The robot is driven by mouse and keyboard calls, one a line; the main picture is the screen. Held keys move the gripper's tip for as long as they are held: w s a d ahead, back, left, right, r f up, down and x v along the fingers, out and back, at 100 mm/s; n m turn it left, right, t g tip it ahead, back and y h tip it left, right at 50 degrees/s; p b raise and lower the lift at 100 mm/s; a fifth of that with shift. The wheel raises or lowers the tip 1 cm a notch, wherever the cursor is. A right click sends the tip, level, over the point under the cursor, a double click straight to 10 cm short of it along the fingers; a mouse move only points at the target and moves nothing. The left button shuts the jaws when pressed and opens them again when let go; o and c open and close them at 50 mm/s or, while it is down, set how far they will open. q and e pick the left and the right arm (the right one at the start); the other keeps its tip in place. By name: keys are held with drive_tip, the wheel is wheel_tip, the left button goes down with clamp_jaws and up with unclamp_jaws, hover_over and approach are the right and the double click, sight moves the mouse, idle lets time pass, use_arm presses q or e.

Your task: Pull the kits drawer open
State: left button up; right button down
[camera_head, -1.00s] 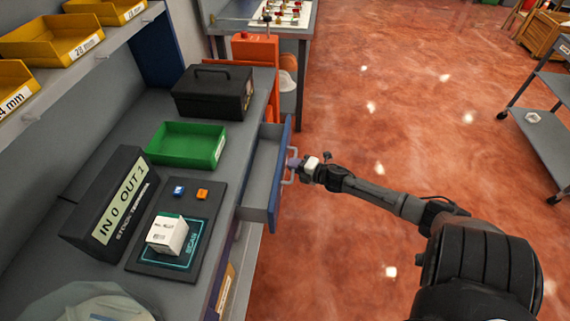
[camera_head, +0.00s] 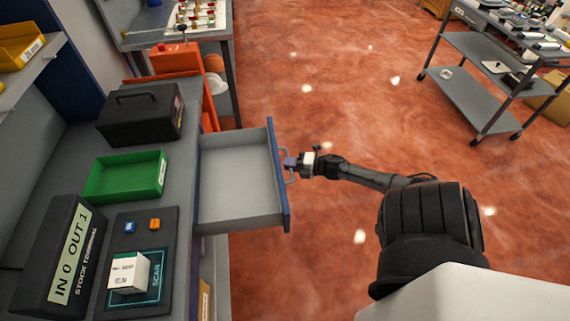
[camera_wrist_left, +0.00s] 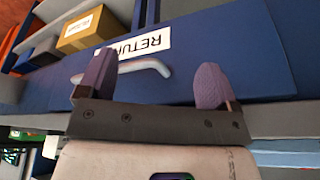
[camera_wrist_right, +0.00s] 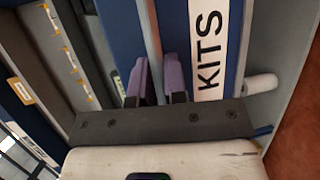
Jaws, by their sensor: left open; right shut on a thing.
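The kits drawer (camera_head: 237,185) stands pulled out from the counter in the head view. Its grey inside looks empty. My right gripper (camera_head: 291,163) is shut on the drawer's handle (camera_head: 290,177), in front of the blue drawer front. In the right wrist view, the white KITS label (camera_wrist_right: 210,50) is beside the purple fingers of the right gripper (camera_wrist_right: 157,80), which close around the handle bar. My left gripper (camera_wrist_left: 153,85) is open in the left wrist view, its fingers apart near the handle of a blue drawer with a RETU... label (camera_wrist_left: 145,45). It is not seen in the head view.
On the counter are a green tray (camera_head: 125,177), a black box (camera_head: 141,112), a stock terminal (camera_head: 60,255) and a small white box (camera_head: 129,273) on the scan pad. An orange cabinet (camera_head: 178,62) stands beyond the drawer. The floor to the right is clear up to a grey cart (camera_head: 470,90).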

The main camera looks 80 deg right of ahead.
drive_tip(key=c, duration=1.2)
unclamp_jaws()
drive_tip(key=shift+s, duration=0.2)
drive_tip(key=s+r, duration=0.1)
drive_tip(key=s, duration=0.3)
drive_tip(key=s+p, duration=0.1)
drive_tip(key=s, duration=0.3)
drive_tip(key=s+r, duration=0.1)
drive_tip(key=s, duration=0.4)
drive_tip(key=shift+d+r+p, duration=0.2)
drive_tip(key=shift+r+p, duration=0.1)
